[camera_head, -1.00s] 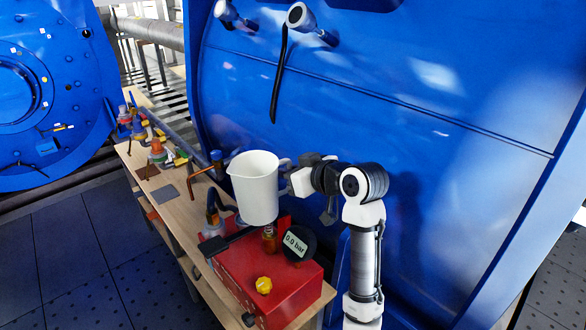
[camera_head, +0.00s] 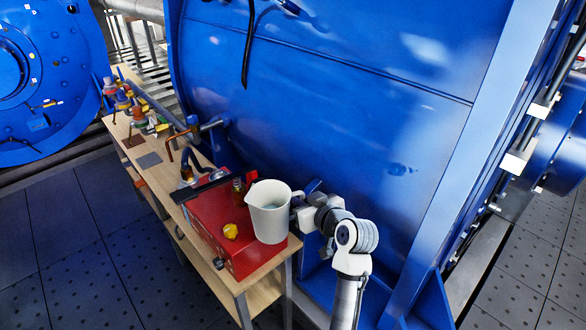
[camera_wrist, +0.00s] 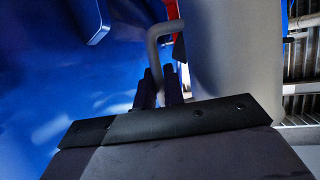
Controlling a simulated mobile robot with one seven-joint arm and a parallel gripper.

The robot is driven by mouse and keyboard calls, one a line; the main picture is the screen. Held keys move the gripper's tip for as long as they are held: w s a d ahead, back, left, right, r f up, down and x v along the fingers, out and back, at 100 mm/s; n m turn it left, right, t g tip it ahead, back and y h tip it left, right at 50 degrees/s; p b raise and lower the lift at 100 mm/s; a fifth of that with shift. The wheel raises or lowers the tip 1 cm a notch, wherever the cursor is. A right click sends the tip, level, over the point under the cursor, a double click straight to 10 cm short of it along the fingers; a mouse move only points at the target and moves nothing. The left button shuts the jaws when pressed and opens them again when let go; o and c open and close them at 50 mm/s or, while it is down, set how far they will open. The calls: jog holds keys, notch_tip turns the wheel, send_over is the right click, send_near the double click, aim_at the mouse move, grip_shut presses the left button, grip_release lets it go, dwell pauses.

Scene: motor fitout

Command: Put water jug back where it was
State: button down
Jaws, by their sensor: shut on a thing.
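The white water jug (camera_head: 270,222) is upright in the head view, in front of the right end of the red pump box (camera_head: 212,222). I cannot tell whether it touches anything below. Its inside looks pale grey-blue. My gripper (camera_head: 302,200) is at its right side, shut on the jug handle. In the wrist view, the dark fingers (camera_wrist: 158,86) close around the grey handle (camera_wrist: 165,62), and the jug body (camera_wrist: 230,60) fills the upper right. The jug hides the box's pressure gauge.
The wooden bench (camera_head: 262,270) runs along the big blue housing (camera_head: 340,100), which is close behind my arm.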

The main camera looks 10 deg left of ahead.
jog(key=s+d+f+m+h+b, duration=0.1)
jog(key=d+f+b, duration=0.1)
jog(key=f, duration=0.9)
jog(key=s+d+f+m+t+h+b, duration=0.1)
jog(key=s+d+f+h+b, duration=0.1)
jog(key=f, duration=1)
jog(key=s+d+f+m+t+h+b, duration=0.1)
jog(key=f+b, duration=0.4)
jog(key=f, duration=0.6)
jog(key=shift+s+d+f+m+h+b, duration=0.2)
jog(key=shift+s+d+m+h+b, duration=0.3)
jog(key=shift+d, duration=0.75)
jog(key=shift+w, duration=0.35)
